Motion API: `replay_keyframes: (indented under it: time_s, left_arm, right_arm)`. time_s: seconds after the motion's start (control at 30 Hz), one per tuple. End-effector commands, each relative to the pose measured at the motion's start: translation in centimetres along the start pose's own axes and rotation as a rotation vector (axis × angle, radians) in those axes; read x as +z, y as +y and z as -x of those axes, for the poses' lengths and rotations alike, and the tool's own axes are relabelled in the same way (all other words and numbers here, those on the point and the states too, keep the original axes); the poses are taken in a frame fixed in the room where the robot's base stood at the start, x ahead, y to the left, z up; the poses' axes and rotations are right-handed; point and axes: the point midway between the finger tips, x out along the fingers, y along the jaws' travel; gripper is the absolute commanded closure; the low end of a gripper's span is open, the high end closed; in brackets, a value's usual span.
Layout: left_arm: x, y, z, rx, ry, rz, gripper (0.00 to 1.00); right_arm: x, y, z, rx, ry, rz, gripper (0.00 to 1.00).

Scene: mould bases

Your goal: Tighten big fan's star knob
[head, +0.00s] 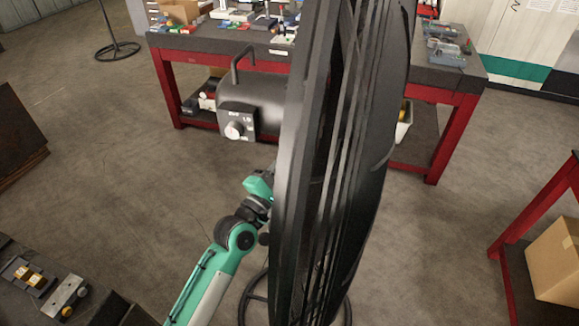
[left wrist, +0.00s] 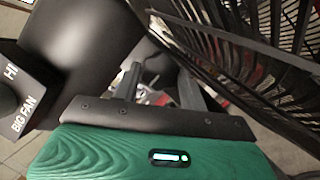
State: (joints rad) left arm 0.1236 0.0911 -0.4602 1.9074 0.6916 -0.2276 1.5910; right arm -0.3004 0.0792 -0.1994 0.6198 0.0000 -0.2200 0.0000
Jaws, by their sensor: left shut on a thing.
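The big fan's dark round grille (head: 340,160) stands edge-on in the head view, with its black motor housing (head: 273,98) to the left. A control box (head: 238,122) with a pale dial is on the housing; it also shows in the left wrist view (left wrist: 20,95), lettered "HI" and "BIG FAN". My left arm reaches in beneath the housing, and the grille hides its fingers in the head view. In the left wrist view my left gripper (left wrist: 160,80) is shut on a dark part between housing and grille, apparently the star knob (left wrist: 153,67), mostly hidden. My right gripper is out of view.
A red-framed workbench (head: 205,48) with boxes and tools stands behind the fan. Another red-framed table (head: 545,200) with a cardboard box (head: 556,262) is at right. A dark table (head: 20,308) with metal parts is at lower left. Open floor lies between.

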Motion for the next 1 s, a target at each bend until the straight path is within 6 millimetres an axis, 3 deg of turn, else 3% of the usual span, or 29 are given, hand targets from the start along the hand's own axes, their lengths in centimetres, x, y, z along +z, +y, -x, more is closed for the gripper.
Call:
replay_keyframes:
  time_s: [0.6, 1.0]
  left_arm:
    - [0.3, 0.9, -0.1, -0.199, 0.001, -0.475, 0.8]
    - [0.3, 0.9, -0.2, -0.342, 0.001, -0.827, 0.8]
  right_arm:
    - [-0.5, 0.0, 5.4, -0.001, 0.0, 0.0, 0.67]
    - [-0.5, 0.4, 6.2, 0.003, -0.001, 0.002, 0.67]
